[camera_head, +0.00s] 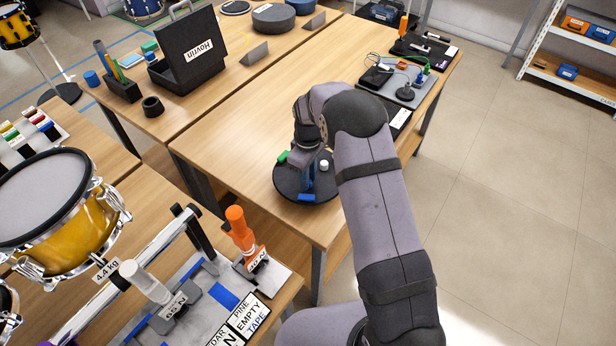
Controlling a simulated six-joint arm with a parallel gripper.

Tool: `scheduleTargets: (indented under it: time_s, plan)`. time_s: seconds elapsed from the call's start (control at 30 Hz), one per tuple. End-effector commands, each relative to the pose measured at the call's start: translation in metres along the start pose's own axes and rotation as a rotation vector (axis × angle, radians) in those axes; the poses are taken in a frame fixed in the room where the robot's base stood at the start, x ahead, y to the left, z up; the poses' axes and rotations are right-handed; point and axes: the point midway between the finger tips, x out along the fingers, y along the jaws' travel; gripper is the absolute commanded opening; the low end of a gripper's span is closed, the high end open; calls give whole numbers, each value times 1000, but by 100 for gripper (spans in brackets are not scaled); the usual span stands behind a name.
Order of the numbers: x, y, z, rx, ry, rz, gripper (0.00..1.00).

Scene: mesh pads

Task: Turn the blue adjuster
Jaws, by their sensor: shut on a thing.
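A round black pad (285,181) lies on the wooden table in the middle of the view. Coloured adjusters sit around its rim. The blue adjuster (307,198) is at the near edge, the green adjuster (282,157) at the left, and a white adjuster (324,165) at the right. My gripper (308,188) points down over the near part of the pad and is shut on the blue adjuster. The fingers are small and dark, so their exact contact is hard to see. My wrist and forearm hide part of the pad's far side.
A grey board with cables (405,92) stands farther back on the same table (235,130). An open black case (188,60) is on the table to the left. A drum (60,225) and an orange-handled tool (238,228) are at the near left. The tabletop left of the pad is clear.

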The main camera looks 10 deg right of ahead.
Motion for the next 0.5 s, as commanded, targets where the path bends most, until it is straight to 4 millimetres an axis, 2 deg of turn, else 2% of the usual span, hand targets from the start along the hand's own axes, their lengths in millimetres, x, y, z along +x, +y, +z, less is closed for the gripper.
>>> scheduleTargets:
  time_s: [0.27,0.5]
  plan:
    - [0,0,0,123,0,0,0]
    - [0,0,-1,321,1,1,0]
